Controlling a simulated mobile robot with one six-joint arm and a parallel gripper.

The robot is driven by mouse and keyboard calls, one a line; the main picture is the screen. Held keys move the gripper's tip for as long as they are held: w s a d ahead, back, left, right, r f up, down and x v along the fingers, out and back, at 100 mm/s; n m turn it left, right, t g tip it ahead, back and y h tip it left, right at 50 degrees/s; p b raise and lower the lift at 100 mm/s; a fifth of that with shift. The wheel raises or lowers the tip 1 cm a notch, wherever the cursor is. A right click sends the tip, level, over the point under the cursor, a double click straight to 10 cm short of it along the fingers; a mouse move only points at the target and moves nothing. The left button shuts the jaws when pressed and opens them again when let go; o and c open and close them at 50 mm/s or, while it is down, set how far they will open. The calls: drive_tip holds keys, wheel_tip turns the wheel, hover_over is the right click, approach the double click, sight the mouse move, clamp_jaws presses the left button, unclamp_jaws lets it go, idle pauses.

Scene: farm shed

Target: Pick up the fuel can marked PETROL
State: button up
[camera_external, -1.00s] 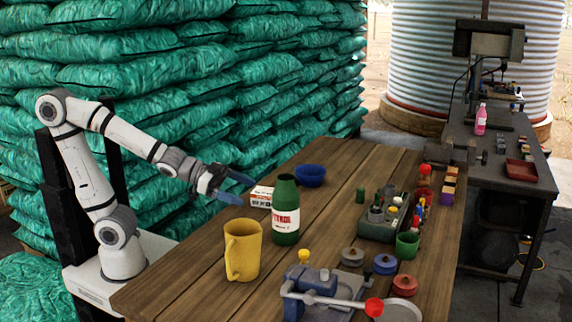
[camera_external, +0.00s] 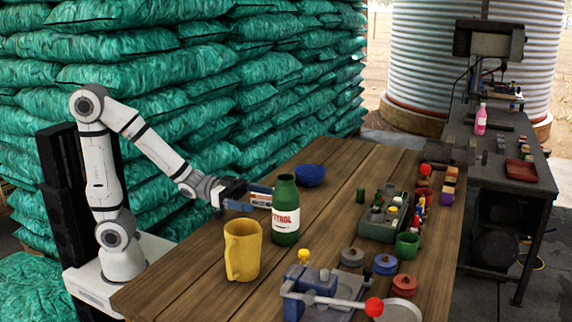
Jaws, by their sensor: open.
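The fuel can is a dark green bottle-shaped container (camera_external: 286,198) with a white label in red letters, partly readable as PETROL. It stands upright on the wooden table, near the table's left side. My gripper (camera_external: 254,200) is just left of the can, with its blue-tipped fingers pointing right towards it. The fingers are open. I cannot tell whether a finger touches the can.
A yellow mug (camera_external: 242,250) stands in front of the can and a blue bowl (camera_external: 310,175) behind it. A blue vise-like tool (camera_external: 322,288) lies at the front. A green tray (camera_external: 375,231) with small items is to the right. Bare planks lie between the can and the tray.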

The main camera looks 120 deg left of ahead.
sight(277, 202)
drive_tip(key=shift+w+a+f+p, duration=0.1)
drive_tip(key=shift+w+p, duration=1.65)
drive_tip(key=shift+p, duration=0.7)
drive_tip(key=shift+w+a+p, duration=0.1)
drive_tip(key=shift+w+p, duration=1.65)
drive_tip(key=shift+p, duration=0.7)
drive_tip(key=shift+c, duration=0.6)
drive_tip(key=c, duration=1.1)
drive_tip(key=shift+c, duration=0.2)
